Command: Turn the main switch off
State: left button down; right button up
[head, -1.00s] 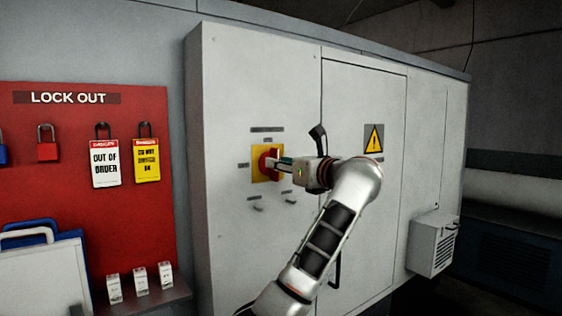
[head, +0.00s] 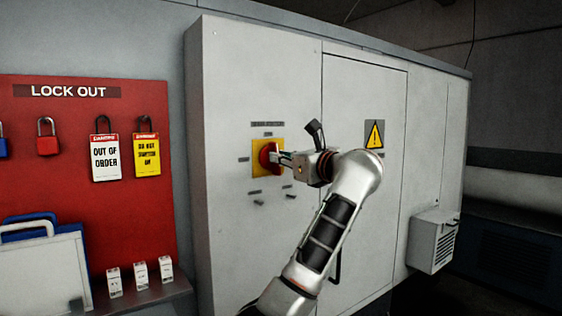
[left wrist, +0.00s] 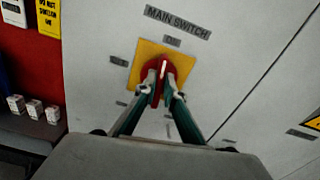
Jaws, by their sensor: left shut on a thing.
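The main switch is a red rotary knob (head: 265,157) on a yellow plate (head: 257,171) on the front of the grey cabinet. In the left wrist view the red knob (left wrist: 153,70) sits between my fingertips, under the "MAIN SWITCH" label (left wrist: 178,22). A pale mark on its handle points up, roughly towards the "ON" label (left wrist: 172,40). My left gripper (head: 279,158) reaches in from the right side of the knob and is shut on its handle. The fingers also show in the left wrist view (left wrist: 162,92). My right gripper is not in view.
A red lock-out board (head: 80,200) with padlocks and tags hangs left of the cabinet (head: 225,230). Several small white boxes stand on a shelf (head: 170,292) below it. Small knobs (head: 289,197) sit under the switch. A cabinet door (head: 385,210) lies to the right.

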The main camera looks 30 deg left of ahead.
pick_arm(q)
jog(key=n+b, duration=0.3)
jog(key=n, duration=0.2)
jog(key=n+b, duration=0.4)
jog(key=n, duration=0.2)
jog(key=f+n+b, duration=0.1)
jog(key=n+b, duration=0.2)
jog(key=n, duration=0.2)
jog(key=shift+s+a+b, duration=0.15)
jog(key=shift+s+b, duration=0.15)
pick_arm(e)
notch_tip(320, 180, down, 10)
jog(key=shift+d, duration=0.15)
pick_arm(q)
jog(key=shift+n, duration=0.3)
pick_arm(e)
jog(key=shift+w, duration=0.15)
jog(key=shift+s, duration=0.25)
pick_arm(q)
jog(key=c, duration=2.1)
grip_release()
jog(key=shift+c, duration=0.2)
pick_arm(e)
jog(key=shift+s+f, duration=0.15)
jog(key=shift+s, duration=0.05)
